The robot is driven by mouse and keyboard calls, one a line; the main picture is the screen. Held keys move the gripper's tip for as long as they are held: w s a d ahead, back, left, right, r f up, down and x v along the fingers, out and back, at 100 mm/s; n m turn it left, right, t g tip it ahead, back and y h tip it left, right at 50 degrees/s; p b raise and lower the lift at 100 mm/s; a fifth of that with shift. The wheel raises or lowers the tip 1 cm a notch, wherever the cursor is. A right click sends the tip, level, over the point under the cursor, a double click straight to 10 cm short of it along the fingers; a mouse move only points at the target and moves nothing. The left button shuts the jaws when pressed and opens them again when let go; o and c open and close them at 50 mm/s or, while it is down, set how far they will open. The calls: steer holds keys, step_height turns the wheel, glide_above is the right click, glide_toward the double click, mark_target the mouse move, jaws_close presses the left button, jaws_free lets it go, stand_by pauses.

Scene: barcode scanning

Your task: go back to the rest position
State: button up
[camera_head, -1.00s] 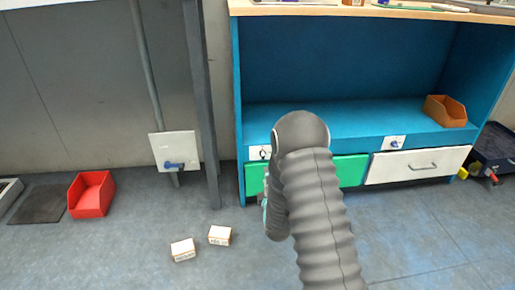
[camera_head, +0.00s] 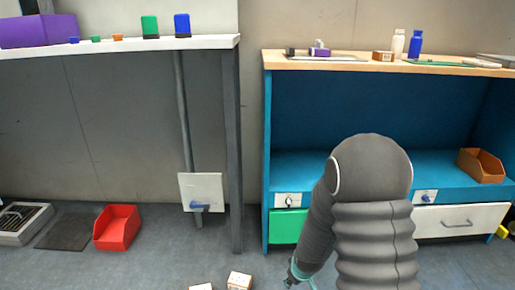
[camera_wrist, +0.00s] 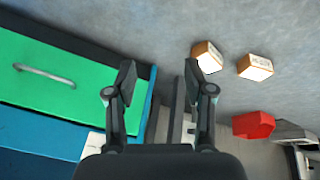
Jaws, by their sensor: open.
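My gripper (camera_wrist: 158,85) is open and empty in the wrist view, with its two dark fingers apart. Beyond it are the floor and the green drawer (camera_wrist: 45,75) of the blue cabinet. In the head view my grey arm rises at the lower right in front of the cabinet (camera_head: 268,150). The gripper end is low, by the green drawer front (camera_head: 287,227), and mostly hidden. Two small labelled boxes lie on the floor: one (camera_head: 239,281) and another (camera_head: 201,287) at the bottom edge of the head view. They also show in the wrist view, one (camera_wrist: 207,57) and another (camera_wrist: 255,68).
A red bin (camera_head: 117,228) stands on the floor to the left. A white table (camera_head: 120,46) holds a purple box (camera_head: 38,31) and coloured items. The wooden cabinet top (camera_head: 380,68) holds bottles and a small box. An orange bin (camera_head: 481,166) sits on the blue shelf. A grey post (camera_head: 233,150) stands nearby.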

steer(key=s+d+r+m+p, duration=0.1)
steer(key=s+r+m+p, duration=0.1)
steer(key=s+r, duration=0.6)
steer(key=s+d+r+m+p, duration=0.1)
steer(key=s+r+p, duration=0.3)
steer(key=r, duration=1.5)
steer(key=s+d+r+m+t+p, duration=0.1)
steer(key=s+r+m+p, duration=0.2)
steer(key=s+r, duration=0.9)
steer(key=v, duration=0.2)
steer(key=shift+r, duration=0.35)
